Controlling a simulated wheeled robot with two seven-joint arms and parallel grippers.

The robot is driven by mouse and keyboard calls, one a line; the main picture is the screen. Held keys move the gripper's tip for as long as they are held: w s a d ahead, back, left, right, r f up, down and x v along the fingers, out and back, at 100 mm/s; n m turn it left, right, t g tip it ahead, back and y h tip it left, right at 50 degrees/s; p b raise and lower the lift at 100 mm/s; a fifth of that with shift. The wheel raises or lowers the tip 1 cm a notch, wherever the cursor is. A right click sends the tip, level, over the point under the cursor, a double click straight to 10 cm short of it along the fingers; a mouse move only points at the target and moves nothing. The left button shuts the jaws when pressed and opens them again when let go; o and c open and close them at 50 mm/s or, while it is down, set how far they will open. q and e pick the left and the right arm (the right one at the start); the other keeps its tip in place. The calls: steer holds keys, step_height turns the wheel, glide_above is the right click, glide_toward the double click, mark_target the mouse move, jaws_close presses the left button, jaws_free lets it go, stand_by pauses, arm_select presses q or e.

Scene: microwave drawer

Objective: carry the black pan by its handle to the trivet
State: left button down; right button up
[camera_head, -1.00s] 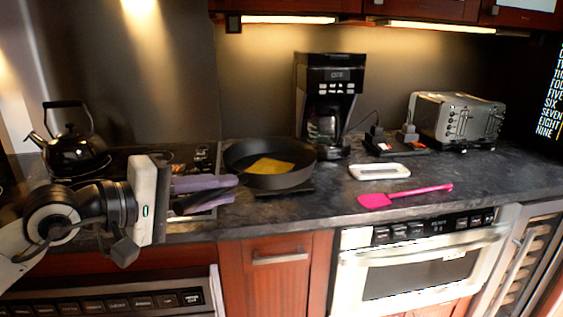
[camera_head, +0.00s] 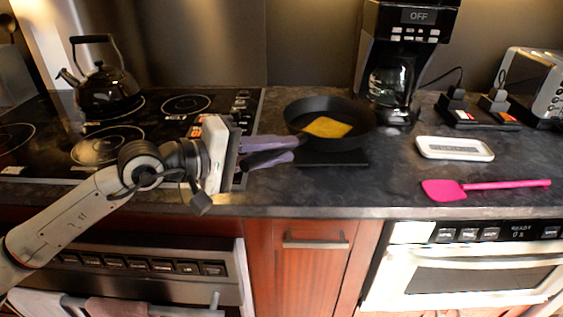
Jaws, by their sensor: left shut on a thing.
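The black pan (camera_head: 301,128) is at the counter's middle with a flat yellow piece (camera_head: 328,127) inside. A dark flat slab (camera_head: 335,159), which looks like the trivet, shows under the pan's front side. I cannot tell whether the pan touches it. My left gripper (camera_head: 295,149) comes in from the left with its purple-grey fingers at the pan's left side. It is shut on the pan's handle, which the fingers mostly hide. My right gripper is not in view.
The stovetop (camera_head: 60,145) with a black kettle (camera_head: 106,88) is at left. A coffee maker (camera_head: 400,70) stands close behind the pan. A white tray-like object (camera_head: 455,148) and a pink spatula (camera_head: 447,191) lie to the right. A toaster (camera_head: 540,80) is at far right.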

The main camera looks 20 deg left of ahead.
arm_select(q)
step_height(320, 180, down, 3)
steer(key=shift+r, duration=0.1)
steer(key=shift+w, duration=0.1)
steer(key=shift+f, duration=0.2)
steer(key=c, duration=2)
jaws_free()
steer(key=shift+f, duration=0.25)
steer(key=o, duration=0.4)
steer(key=shift+c, duration=0.2)
